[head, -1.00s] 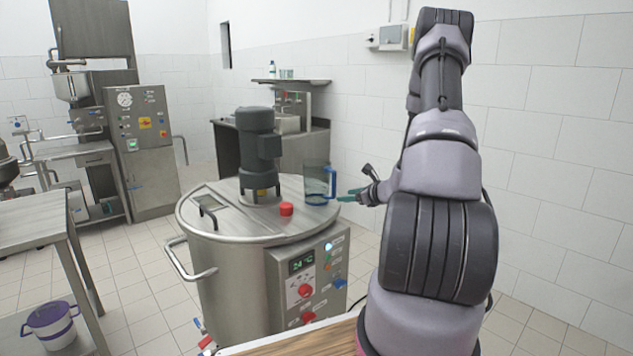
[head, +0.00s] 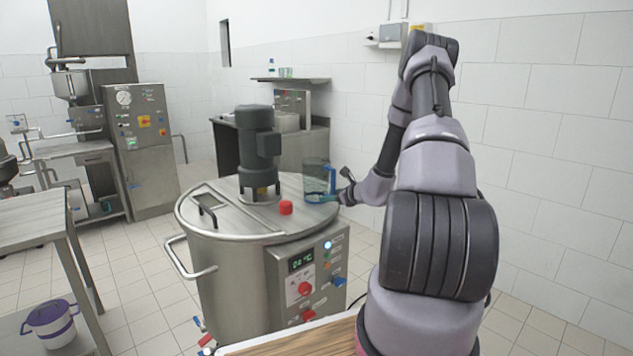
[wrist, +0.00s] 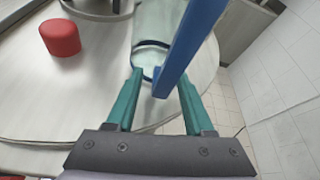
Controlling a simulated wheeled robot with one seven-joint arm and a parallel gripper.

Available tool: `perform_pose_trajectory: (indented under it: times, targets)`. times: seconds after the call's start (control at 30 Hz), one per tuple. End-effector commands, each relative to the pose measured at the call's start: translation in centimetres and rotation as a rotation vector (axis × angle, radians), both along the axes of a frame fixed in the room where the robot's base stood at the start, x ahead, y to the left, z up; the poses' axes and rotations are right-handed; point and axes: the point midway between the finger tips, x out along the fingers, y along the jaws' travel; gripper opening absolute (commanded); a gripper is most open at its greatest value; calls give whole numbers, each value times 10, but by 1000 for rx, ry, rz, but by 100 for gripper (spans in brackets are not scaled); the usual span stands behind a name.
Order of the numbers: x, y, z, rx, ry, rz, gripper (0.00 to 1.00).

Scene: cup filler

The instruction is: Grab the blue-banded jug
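The blue-banded jug (head: 315,177) is clear, with a blue band near its base and a blue handle. It stands upright on the round steel lid (head: 235,220), near its right edge. In the wrist view the blue handle (wrist: 190,40) rises between my teal fingers, and the clear body (wrist: 158,22) lies beyond. My gripper (wrist: 160,77) is open, with one finger on each side of the handle's lower end; it also shows at the jug's right side in the head view (head: 328,197). I cannot tell whether a finger touches the handle.
A red knob (head: 286,207) and a dark motor (head: 256,150) stand on the lid left of the jug. The red knob also shows in the wrist view (wrist: 60,37). A tiled wall (head: 540,130) is to the right, with open floor between.

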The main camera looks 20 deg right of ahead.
Motion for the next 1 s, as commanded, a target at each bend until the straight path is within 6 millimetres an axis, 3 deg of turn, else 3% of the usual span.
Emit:
perform_pose_trajectory:
  times: [0.03,0.1,0.13,0.67,0.77,1.0]
  targets:
    - [0,0,0,0,0,0,32]
    - [0,0,0,0,0,0,5]
    - [0,0,0,0,0,0,0]
    - [0,0,6,-1,-1,0,0]
    - [0,0,17,-3,-3,1,0]
    - [0,0,63,-5,-5,1,0]
